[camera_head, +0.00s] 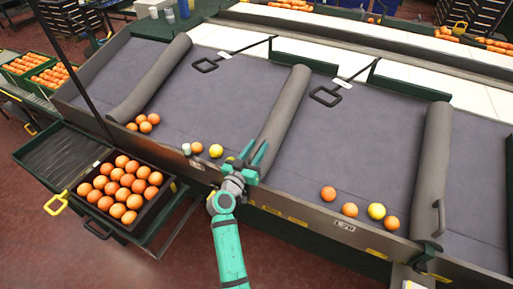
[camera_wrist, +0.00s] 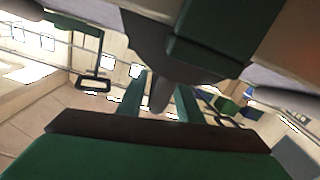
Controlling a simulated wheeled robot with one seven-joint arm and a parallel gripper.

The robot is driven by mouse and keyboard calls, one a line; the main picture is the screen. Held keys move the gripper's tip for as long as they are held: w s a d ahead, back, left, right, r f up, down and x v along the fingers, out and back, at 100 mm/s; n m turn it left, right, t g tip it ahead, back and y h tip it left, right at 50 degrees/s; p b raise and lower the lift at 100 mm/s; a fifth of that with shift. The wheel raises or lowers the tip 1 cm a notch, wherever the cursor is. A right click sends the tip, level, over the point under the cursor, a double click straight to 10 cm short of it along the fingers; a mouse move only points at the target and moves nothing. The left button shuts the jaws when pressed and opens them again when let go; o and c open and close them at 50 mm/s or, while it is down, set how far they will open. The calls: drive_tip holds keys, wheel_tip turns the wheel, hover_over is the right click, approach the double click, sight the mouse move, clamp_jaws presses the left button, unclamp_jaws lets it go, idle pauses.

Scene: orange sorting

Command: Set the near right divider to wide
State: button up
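Three long grey padded dividers cross the dark sorting table (camera_head: 225,110): a left one (camera_head: 150,82), a middle one (camera_head: 287,108) and a right one (camera_head: 431,165). A dark handle (camera_head: 437,217) shows at the near end of the right divider. I cannot tell which divider the task names. My gripper (camera_head: 252,153) is at the near end of the middle divider, its fingers apart, hiding that end. In the wrist view my gripper's fingers (camera_wrist: 160,100) stand apart, with a grey rounded shape (camera_wrist: 160,92) showing between them; contact is unclear.
Several oranges and yellow fruits (camera_head: 216,151) lie along the table's near edge, with more oranges (camera_head: 350,210) in the right lane. A crate of oranges (camera_head: 148,205) stands at the lower left. Black loop handles (camera_head: 205,65) stand at the far side.

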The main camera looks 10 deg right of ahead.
drive_tip(key=v, duration=1)
drive_tip(key=shift+s+a, duration=0.2)
drive_tip(key=shift+w, duration=0.1)
